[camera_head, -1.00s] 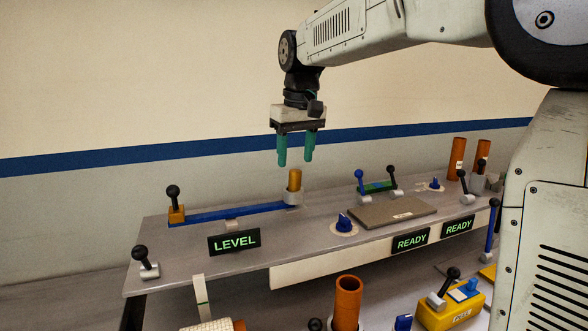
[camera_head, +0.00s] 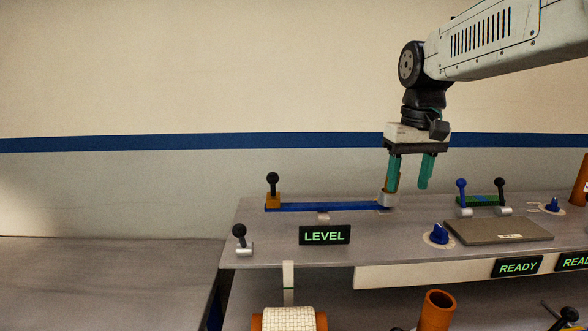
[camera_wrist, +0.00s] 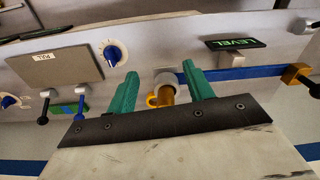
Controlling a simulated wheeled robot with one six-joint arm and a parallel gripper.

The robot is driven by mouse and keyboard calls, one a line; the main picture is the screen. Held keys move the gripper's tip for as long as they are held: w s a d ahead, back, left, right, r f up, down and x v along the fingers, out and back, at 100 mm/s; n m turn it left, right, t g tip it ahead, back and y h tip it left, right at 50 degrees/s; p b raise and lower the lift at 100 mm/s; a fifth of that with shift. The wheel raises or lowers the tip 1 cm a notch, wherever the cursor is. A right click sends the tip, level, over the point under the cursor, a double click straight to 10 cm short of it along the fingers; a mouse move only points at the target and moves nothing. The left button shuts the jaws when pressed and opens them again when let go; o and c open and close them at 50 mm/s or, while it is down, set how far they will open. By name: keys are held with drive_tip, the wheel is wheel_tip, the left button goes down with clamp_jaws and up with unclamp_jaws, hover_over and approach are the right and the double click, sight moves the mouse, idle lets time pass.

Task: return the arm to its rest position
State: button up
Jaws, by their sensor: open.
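My gripper (camera_head: 409,187) hangs fingers-down over the back of the grey bench, with its two green fingers apart and nothing held. In the head view its left finger overlaps an orange cylinder (camera_head: 387,185) in a grey holder at the right end of a blue bar (camera_head: 328,207). In the wrist view the open fingers (camera_wrist: 160,72) appear on both sides of the orange cylinder (camera_wrist: 167,93). Contact cannot be told. My upper arm reaches in from the upper right.
A LEVEL sign (camera_head: 325,235), a blue knob (camera_head: 438,234), a grey plate (camera_head: 498,230) and black-knobbed levers (camera_head: 240,237) are on the bench. An orange tube (camera_head: 436,310) and a white roll (camera_head: 289,320) show below. The space above the bench at left is clear.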

drive_tip(key=s+d+f, duration=0.1)
drive_tip(key=s+f, duration=0.4)
drive_tip(key=s, duration=0.8)
drive_tip(key=s+d+f+m, duration=0.1)
drive_tip(key=s+f, duration=0.4)
drive_tip(key=s, duration=0.9)
drive_tip(key=shift+s+f+t, duration=0.15)
drive_tip(key=shift+t, duration=0.25)
drive_tip(key=shift+d, duration=0.1)
